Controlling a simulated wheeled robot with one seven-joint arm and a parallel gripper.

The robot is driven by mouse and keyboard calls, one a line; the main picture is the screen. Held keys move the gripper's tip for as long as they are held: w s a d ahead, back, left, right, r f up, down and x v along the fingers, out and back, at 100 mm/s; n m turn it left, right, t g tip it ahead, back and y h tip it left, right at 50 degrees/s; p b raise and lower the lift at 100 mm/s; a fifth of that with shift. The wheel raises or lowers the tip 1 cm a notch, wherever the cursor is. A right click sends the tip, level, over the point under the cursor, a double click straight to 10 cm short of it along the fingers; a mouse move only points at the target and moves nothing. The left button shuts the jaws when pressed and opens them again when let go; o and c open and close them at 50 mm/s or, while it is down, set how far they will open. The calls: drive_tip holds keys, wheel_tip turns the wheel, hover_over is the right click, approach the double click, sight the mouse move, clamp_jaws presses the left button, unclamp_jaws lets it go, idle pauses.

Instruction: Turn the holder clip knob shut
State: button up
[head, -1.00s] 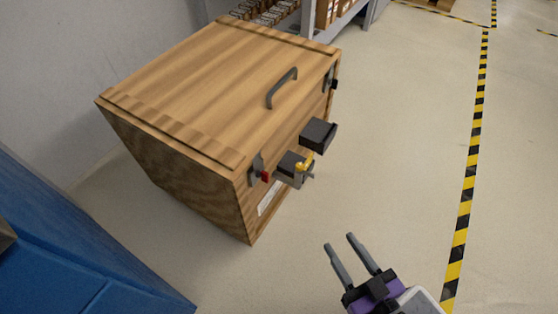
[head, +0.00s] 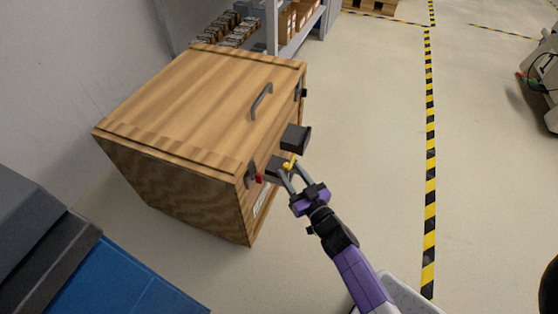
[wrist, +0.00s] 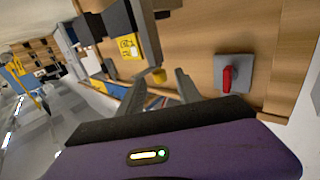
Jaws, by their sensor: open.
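The holder, with a yellow label (wrist: 128,46), is partly cut off at the top there.
A red lever on a grey plate (wrist: 230,76) is on the same crate face, right of my gripper in the wrist view. A dark box (head: 296,138) juts out beside the holder. A blue cart (head: 130,275) stands at lower left.

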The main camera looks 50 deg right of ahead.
sight(285, 164)
drive_tip(key=shift+b+x, duration=0.75)
drive_tip(key=shift+x, duration=2.4)
clamp_jaws()
